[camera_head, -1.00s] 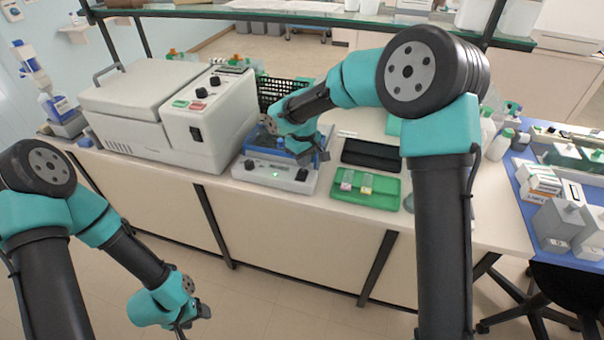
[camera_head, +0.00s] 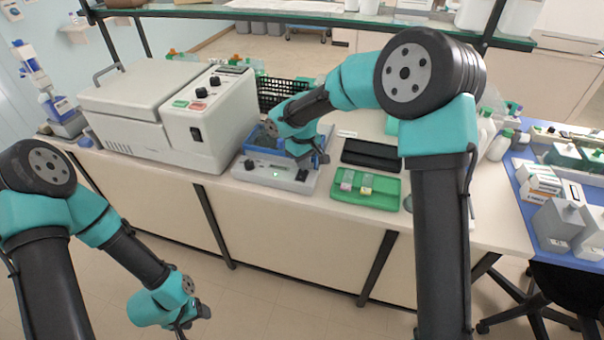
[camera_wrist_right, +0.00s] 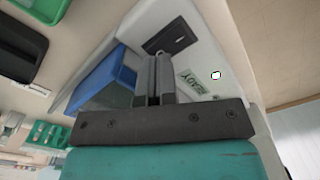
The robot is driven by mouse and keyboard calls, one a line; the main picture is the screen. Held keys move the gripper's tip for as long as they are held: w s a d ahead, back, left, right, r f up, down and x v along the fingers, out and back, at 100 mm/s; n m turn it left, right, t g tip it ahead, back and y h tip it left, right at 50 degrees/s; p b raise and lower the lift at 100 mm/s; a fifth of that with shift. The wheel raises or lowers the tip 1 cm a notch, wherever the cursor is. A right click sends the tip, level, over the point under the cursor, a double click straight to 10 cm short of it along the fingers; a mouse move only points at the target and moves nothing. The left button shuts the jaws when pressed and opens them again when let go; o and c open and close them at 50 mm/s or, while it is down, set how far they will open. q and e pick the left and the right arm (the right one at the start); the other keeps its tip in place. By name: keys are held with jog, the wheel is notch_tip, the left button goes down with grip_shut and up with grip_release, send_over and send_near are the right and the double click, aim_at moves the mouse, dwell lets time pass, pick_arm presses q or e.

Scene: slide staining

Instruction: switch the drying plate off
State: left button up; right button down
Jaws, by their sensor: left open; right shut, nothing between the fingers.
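The drying plate (camera_head: 270,173) is a low white device with a blue tray (camera_head: 254,140) on top, standing on the bench. A small green light (camera_head: 275,177) glows on its front. In the right wrist view, the plate's white panel (camera_wrist_right: 205,55) carries a READY label, a lit indicator (camera_wrist_right: 216,76) and a black switch (camera_wrist_right: 170,37). My right gripper (camera_wrist_right: 160,58) is shut and empty, its tips close to the switch; I cannot tell if they touch it. My left gripper (camera_head: 192,318) is open and empty, low in front of the bench.
A large white machine (camera_head: 165,110) stands left of the plate. A green tray (camera_head: 366,190) with small racks and a black tray (camera_head: 371,155) lie to its right. A black basket (camera_head: 283,90) stands behind. Bottles and boxes fill the far right.

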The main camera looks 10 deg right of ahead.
jog(key=shift+f, duration=0.75)
dwell(0.6)
jog(key=shift+r, duration=3.55)
